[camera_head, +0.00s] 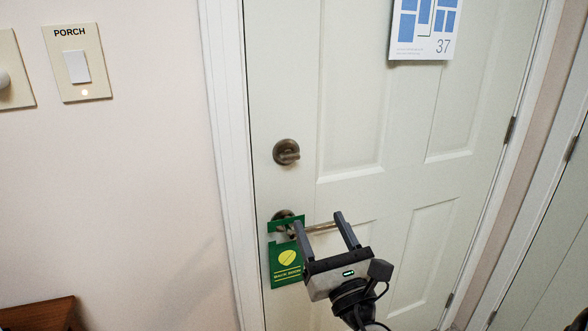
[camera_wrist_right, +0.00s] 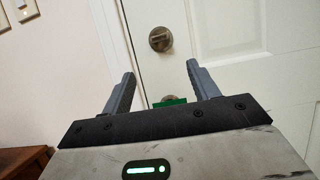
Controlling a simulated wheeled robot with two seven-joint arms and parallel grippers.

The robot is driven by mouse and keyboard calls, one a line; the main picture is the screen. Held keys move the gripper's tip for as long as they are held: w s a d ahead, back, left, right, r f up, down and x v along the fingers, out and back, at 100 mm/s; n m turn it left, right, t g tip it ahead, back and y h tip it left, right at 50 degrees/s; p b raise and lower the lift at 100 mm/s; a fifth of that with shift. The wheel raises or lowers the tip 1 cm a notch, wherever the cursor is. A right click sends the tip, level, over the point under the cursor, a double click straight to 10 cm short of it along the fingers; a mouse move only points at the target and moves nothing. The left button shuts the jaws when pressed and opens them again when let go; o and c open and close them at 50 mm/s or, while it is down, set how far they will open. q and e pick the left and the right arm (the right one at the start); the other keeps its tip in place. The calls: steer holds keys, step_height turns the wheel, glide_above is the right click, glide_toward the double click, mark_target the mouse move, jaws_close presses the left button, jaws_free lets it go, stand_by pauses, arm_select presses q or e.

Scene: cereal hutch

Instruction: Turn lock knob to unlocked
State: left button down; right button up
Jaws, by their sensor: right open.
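The lock knob (camera_head: 286,152) is a round bronze deadbolt plate with a thumb turn on the white door (camera_head: 300,60), above the lever handle (camera_head: 322,227). The turn piece appears to lie roughly horizontal. In the right wrist view the lock knob (camera_wrist_right: 160,39) shows ahead, above the gap between the fingers. My right gripper (camera_head: 318,221) is open and empty, below the knob and in front of the lever. It also shows in the right wrist view (camera_wrist_right: 160,75), fingers apart. My left gripper is not in view.
A green hanger sign (camera_head: 286,262) hangs on the lever handle, partly behind my right gripper. A porch switch plate (camera_head: 77,62) is on the left wall. A sheet marked 37 (camera_head: 423,28) is on the door. Brown wooden furniture (camera_head: 38,315) stands at lower left.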

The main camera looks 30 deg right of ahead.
mark_target(292, 160)
steer(key=p+x, duration=0.4)
steer(key=x, duration=1)
steer(key=shift+r, duration=0.15)
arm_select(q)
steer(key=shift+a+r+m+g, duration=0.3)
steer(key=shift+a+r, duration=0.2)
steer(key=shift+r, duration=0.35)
arm_select(e)
steer(key=shift+x, duration=0.8)
steer(key=shift+a, duration=0.1)
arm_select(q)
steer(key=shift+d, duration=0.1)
arm_select(e)
steer(key=c, duration=1)
